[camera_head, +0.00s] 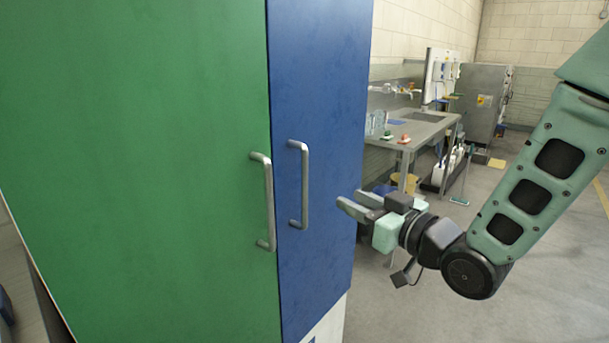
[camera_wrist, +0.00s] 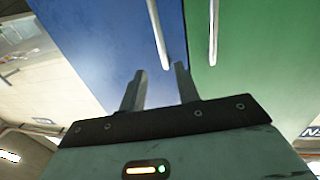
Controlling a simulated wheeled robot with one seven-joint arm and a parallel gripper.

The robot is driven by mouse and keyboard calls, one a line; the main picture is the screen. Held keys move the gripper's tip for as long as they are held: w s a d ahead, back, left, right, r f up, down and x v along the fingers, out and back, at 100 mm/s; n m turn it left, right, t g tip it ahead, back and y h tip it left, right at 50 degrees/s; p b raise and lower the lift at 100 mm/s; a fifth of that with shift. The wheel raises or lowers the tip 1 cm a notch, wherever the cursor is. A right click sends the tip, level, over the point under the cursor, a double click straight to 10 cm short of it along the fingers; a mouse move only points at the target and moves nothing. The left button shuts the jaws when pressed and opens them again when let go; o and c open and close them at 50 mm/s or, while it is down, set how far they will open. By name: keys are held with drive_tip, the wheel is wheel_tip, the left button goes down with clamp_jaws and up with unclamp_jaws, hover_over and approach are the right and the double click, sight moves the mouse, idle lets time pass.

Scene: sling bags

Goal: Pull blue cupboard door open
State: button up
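The blue cupboard door (camera_head: 325,130) is shut, beside the green door (camera_head: 130,150) on its left. A vertical metal handle (camera_head: 305,185) is on the blue door near the seam, and the green door's handle (camera_head: 269,203) is next to it. My gripper (camera_head: 348,204) is to the right of the blue handle, apart from it, with fingers pointing left. In the wrist view my gripper (camera_wrist: 160,85) has its two fingers spread with nothing between them. The blue door (camera_wrist: 110,40) and its handle (camera_wrist: 159,35) lie ahead, the handle's end near the right finger. The green door (camera_wrist: 255,40) is at right.
A metal workbench (camera_head: 425,127) with bottles and small items stands behind, right of the cupboard. A grey cabinet (camera_head: 482,100) is at the far back.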

sight(306, 177)
drive_tip(key=p+x, duration=0.3)
drive_tip(key=x, duration=1.2)
drive_tip(key=shift+a+p, duration=0.15)
drive_tip(key=shift+p, duration=0.25)
clamp_jaws()
